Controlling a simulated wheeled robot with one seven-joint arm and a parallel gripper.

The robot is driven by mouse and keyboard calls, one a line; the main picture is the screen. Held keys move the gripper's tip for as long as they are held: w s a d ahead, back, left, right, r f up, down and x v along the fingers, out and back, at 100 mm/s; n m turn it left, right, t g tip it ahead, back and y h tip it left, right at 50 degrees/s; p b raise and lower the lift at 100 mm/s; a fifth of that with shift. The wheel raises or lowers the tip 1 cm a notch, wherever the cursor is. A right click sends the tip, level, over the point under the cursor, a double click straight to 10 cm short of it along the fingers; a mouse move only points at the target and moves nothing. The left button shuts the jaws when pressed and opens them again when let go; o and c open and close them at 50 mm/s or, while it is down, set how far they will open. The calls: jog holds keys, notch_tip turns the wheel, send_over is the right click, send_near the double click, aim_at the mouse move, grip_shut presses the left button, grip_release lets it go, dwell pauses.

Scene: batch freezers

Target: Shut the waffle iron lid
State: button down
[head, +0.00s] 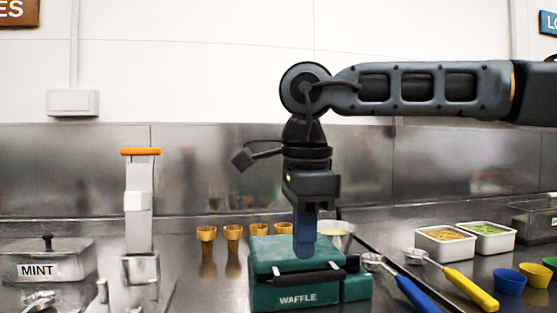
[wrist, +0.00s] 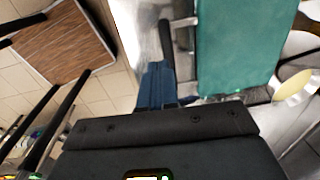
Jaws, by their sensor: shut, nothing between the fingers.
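The green waffle iron (head: 284,298), marked WAFFLE, stands on the steel counter at the lower centre of the head view. Its green lid (head: 272,252) looks down flat on the base, with a black handle (head: 300,279) along the front; any small gap is too fine to tell. In the wrist view the lid (wrist: 236,45) is right of my blue fingers (wrist: 157,82).
Several gold cones (head: 233,233) stand behind the waffle iron. A blue-handled scoop (head: 415,295) and a yellow-handled scoop (head: 468,288) lie to the right, near topping trays (head: 445,256) and coloured cups (head: 509,282). A MINT tub (head: 40,270) is at far left.

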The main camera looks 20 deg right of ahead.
aim_at(307, 274)
jog(key=shift+s+a+f+b, duration=0.1)
jog(key=shift+s+f+b, duration=0.25)
jog(key=shift+f, duration=0.45)
jog(key=shift+s+f+b, duration=0.15)
jog(key=shift+f+b, duration=0.3)
jog(key=shift+f, duration=0.3)
jog(key=shift+s+a+f+b, duration=0.1)
jog(key=shift+s+f+b, duration=0.25)
jog(key=shift+f, duration=0.45)
jog(key=shift+w, duration=0.1)
jog(key=shift+r, duration=0.1)
